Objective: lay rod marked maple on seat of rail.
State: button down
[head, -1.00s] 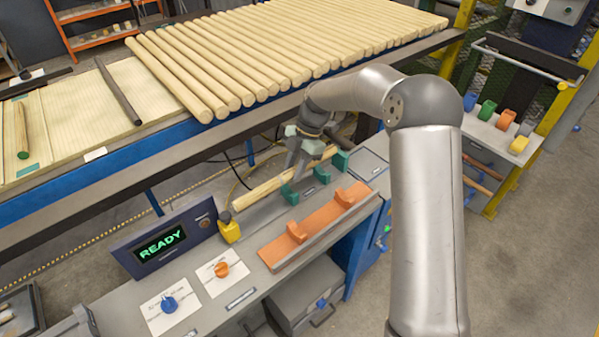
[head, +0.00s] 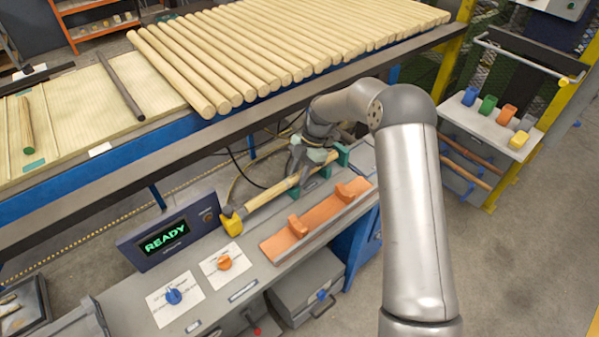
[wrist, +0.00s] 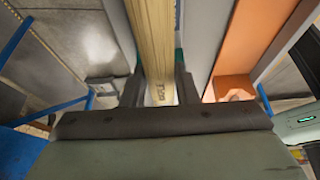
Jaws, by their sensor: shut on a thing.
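My gripper (head: 302,182) is shut on a pale wooden rod (head: 268,196), which lies along the line of green seats (head: 342,156) on the grey bench. In the wrist view the rod (wrist: 152,40) passes lengthwise between the two fingers; short dark lettering shows on it, but I cannot read it surely. The rod's near end is at a yellow block (head: 232,222). I cannot tell whether the rod touches the green seats, which it and my gripper partly hide. An orange rail (head: 318,218) with two raised seats (head: 298,226) stands empty, parallel to the rod on its right.
A READY display (head: 165,240), a blue knob (head: 174,296) and an orange knob (head: 224,263) are left of the rail. Several rods (head: 190,75) fill the conveyor behind. Coloured blocks (head: 488,106) stand on a side stand at right.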

jog(key=shift+f+b, duration=0.45)
jog(key=c, duration=1.1)
grip_release()
